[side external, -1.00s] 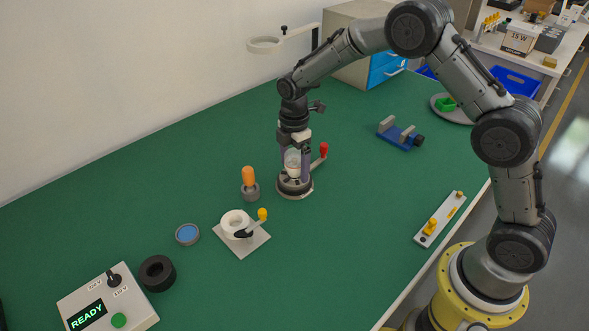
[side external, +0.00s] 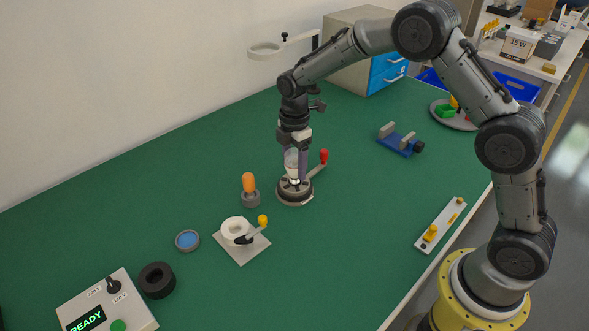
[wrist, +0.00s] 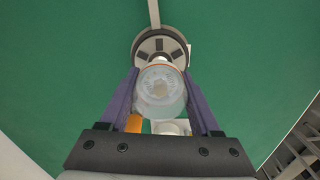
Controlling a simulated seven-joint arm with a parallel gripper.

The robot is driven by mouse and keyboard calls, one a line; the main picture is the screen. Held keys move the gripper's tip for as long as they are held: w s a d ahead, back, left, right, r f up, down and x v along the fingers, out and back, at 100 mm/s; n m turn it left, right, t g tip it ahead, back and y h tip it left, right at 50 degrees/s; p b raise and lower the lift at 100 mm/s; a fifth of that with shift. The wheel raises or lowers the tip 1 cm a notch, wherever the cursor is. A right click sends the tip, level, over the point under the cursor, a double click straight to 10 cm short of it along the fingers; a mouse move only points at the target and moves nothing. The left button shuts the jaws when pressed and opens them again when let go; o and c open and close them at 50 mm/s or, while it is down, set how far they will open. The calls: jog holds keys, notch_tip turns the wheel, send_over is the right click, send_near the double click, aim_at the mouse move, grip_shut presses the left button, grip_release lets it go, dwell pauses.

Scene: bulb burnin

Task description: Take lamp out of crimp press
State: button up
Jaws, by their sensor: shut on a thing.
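The crimp press (side external: 296,197) is a round dark base with a pale rim and a red-knobbed lever (side external: 319,163) pointing right. The lamp (side external: 291,160), a clear bulb with a white collar and small metal tip, stands upright directly above the press centre. I cannot tell whether its tip is fully clear of the press. My gripper (side external: 295,155) points down, its purple fingers shut on the lamp. In the wrist view the lamp (wrist: 160,90) sits between the two fingers of my gripper (wrist: 161,100), with the press (wrist: 150,45) beyond it.
An orange-topped bulb in a grey holder (side external: 250,198) and a white ring fixture with a yellow knob (side external: 236,230) stand left of the press. Farther left are a blue-centred dish (side external: 187,240), black ring (side external: 157,280) and control box (side external: 108,303). A blue vise (side external: 400,142) is at right.

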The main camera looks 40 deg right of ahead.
jog(key=s+d+r, duration=0.1)
jog(key=s+r, duration=1.3)
jog(key=r, duration=0.1)
jog(key=shift+r, duration=0.25)
